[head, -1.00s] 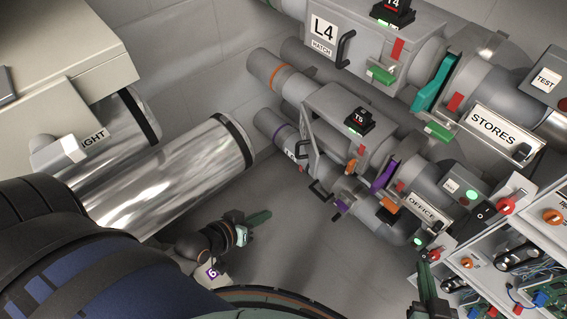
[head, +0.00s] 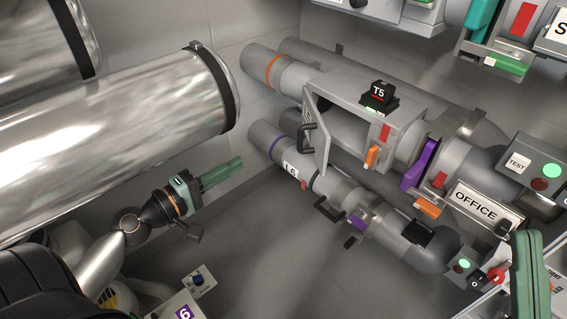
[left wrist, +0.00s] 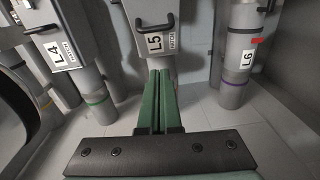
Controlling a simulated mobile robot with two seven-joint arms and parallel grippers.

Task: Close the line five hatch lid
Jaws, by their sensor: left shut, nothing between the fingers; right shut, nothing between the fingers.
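The line five hatch box (head: 385,112), under a T5 display, has its lid (head: 316,128) standing open in the head view. The lid swings out toward the left, with a black handle (head: 304,138) on its outer face and the dark opening behind it. In the left wrist view the L5 label (left wrist: 155,43) faces me on the lid, beyond my finger tips. My left gripper (head: 228,168) is shut and empty, left of the lid and apart from it; its green fingers (left wrist: 157,100) point toward the lid. My right gripper (head: 528,250) is shut and empty at the lower right.
The L6 pipe (head: 290,168) runs below. Large shiny ducts (head: 150,140) fill the upper left. The OFFICE panel (head: 480,208) is at right. Floor between left gripper and pipes is clear.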

